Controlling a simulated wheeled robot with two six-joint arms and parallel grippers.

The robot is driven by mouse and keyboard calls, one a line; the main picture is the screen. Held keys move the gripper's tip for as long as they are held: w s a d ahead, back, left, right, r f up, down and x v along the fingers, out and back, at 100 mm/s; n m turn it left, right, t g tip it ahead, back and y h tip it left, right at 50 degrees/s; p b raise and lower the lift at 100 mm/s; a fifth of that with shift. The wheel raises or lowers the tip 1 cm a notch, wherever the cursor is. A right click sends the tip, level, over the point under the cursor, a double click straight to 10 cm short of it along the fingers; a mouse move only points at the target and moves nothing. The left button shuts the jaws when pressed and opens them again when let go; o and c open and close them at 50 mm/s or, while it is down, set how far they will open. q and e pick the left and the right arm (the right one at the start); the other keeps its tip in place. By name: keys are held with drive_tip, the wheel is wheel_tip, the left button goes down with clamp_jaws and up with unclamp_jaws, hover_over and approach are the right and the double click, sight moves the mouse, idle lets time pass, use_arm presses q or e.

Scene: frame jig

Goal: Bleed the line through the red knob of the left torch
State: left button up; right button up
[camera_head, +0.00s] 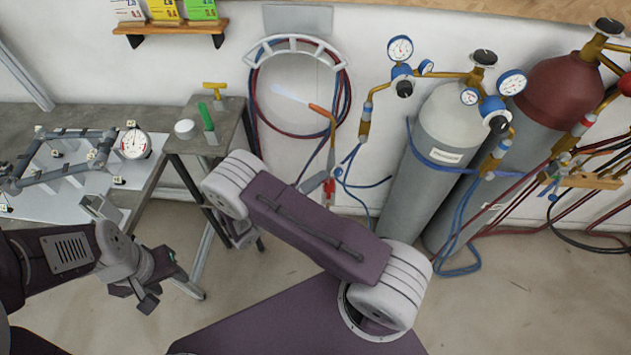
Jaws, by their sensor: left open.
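A torch (332,135) with an orange tip hangs before the wall, left of the gas cylinders. A pale bluish streak, which looks like a flame, points left from its tip. A small blue part and a red knob (329,187) show at its lower end, just above my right forearm. My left gripper (147,287) is open and empty, low at the left and well apart from the torch. My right gripper (242,232) is mostly hidden behind its own wrist, left of the torch. Its jaws cannot be made out.
A grey cylinder (432,150) and a dark red cylinder (560,90) with gauges stand at the right. Hoses hang on a wall rack (297,45). More torch parts are on a wooden holder (590,181). A small table (232,125) and a pipe jig (65,165) are left.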

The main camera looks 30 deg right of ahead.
drive_tip(key=shift+a, duration=0.1)
drive_tip(key=b+v, duration=0.1)
drive_tip(key=v, duration=0.7)
drive_tip(key=shift+s+a, duration=0.15)
drive_tip(key=shift+a, duration=0.25)
drive_tip(key=shift+d, duration=0.1)
